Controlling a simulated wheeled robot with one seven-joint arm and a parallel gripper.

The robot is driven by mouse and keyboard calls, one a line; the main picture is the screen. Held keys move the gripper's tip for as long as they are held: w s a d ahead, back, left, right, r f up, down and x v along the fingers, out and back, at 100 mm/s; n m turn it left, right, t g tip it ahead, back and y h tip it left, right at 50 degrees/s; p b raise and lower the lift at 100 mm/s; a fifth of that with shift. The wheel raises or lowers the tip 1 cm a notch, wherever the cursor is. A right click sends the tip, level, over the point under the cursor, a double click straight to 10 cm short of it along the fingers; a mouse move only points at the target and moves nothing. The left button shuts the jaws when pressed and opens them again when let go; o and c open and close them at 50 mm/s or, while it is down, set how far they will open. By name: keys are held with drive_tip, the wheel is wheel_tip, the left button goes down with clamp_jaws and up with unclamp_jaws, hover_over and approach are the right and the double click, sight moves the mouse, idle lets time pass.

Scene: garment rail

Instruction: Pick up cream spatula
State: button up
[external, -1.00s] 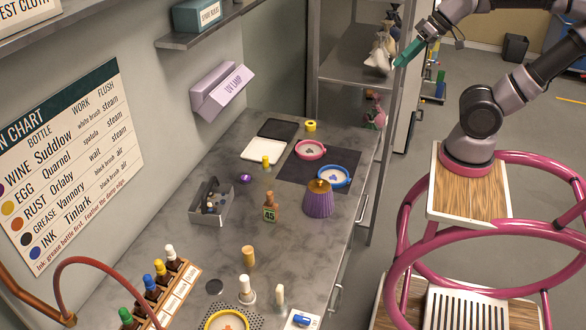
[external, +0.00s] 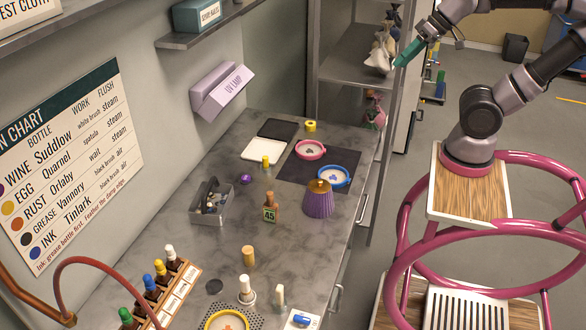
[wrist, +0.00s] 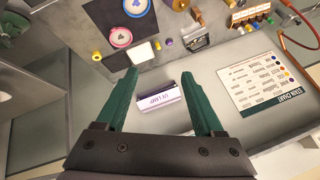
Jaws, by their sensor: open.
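My gripper (external: 408,53) is raised at the upper right in the external view, near the shelving and well away from the worktop. In the wrist view my gripper (wrist: 161,73) has its two green fingers wide apart with nothing held between them. A slim upright cream piece (external: 279,295) stands near the front edge of the worktop; I cannot tell for sure whether it is the cream spatula. A grey tray (external: 207,219) holds several small tools, too small to tell apart. The tray also shows in the wrist view (wrist: 198,43).
The grey worktop (external: 200,262) has clear patches around the tray. A purple pleated shade (external: 318,203), a bottle marked 45 (external: 270,210), a tan cylinder (external: 249,257) and a white-topped piece (external: 246,290) stand on it. A UV lamp (external: 222,91) juts from the wall.

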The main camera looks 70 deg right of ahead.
drive_tip(key=shift+c, duration=1.1)
